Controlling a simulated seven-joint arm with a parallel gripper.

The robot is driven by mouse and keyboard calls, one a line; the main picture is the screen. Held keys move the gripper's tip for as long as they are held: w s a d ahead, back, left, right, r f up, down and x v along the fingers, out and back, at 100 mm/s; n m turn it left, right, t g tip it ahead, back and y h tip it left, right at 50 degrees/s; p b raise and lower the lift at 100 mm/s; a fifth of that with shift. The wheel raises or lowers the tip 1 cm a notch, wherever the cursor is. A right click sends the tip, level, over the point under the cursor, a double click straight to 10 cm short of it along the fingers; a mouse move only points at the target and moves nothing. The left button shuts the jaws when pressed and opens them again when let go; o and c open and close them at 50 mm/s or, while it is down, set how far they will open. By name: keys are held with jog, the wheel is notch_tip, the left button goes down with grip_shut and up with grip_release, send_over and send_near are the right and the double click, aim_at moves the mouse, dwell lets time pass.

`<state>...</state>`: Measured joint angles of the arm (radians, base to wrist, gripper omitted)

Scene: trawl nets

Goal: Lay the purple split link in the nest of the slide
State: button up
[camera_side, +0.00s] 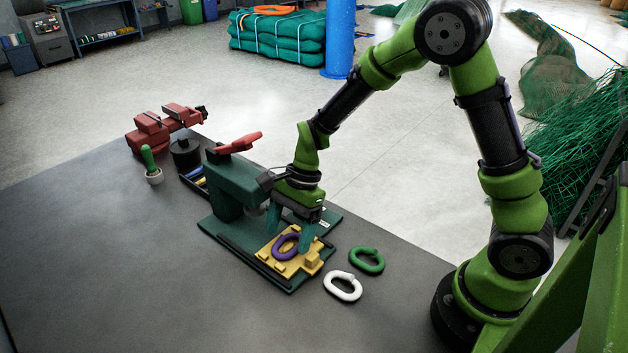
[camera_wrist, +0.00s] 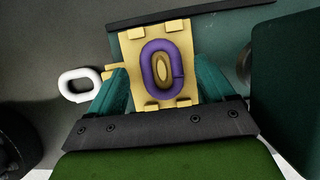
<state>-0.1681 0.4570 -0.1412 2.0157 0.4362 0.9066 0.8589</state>
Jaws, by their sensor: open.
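The purple split link (camera_side: 277,247) lies on the yellow slide (camera_side: 311,262) of the green press. In the wrist view the purple link (camera_wrist: 148,66) sits among the corner blocks of the slide (camera_wrist: 133,44), with a tan oval showing through its middle. It looks flat there; I cannot tell how deep it sits. My gripper (camera_side: 289,236) is just above the slide, its teal fingers apart. In the wrist view my gripper (camera_wrist: 160,80) has one finger on each side of the link, with gaps between, and holds nothing.
A white link (camera_side: 343,286) and a green link (camera_side: 366,261) lie on the table right of the press base. The press body (camera_side: 228,182) with its red handle stands close to my gripper. A red vise (camera_side: 160,127) is farther back. The front left of the table is clear.

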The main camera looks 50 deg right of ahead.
jog(key=v, duration=1)
jog(key=s+d+r+n+t+h, duration=0.2)
jog(key=s+r+n+t, duration=0.5)
jog(key=s+r+n, duration=0.3)
jog(key=shift+s+d+r+n, duration=0.25)
jog(key=shift+s+r+n, duration=0.15)
jog(key=shift+s+n, duration=1.6)
